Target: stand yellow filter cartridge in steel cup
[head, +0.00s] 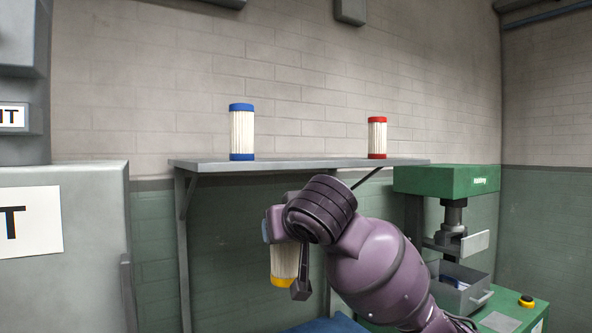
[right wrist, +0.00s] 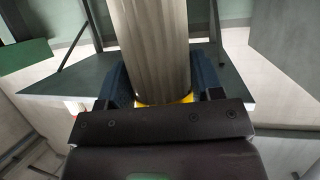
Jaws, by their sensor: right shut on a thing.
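The yellow filter cartridge (head: 284,262) has a white pleated body and a yellow end cap at its lower end. It hangs roughly upright below my right wrist, and its top is hidden by the gripper. My right gripper (head: 286,268) is shut on it. In the right wrist view the pleated body (right wrist: 152,45) runs between the blue finger pads of the gripper (right wrist: 163,82), with a bit of yellow near the palm. I see no steel cup in either view. My left gripper is not in view.
A wall shelf (head: 300,163) behind the arm bears a blue-capped cartridge (head: 242,132) and a red-capped cartridge (head: 377,138). A green press (head: 446,181) with a grey bin (head: 462,293) stands at right. A grey cabinet (head: 90,285) stands at left.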

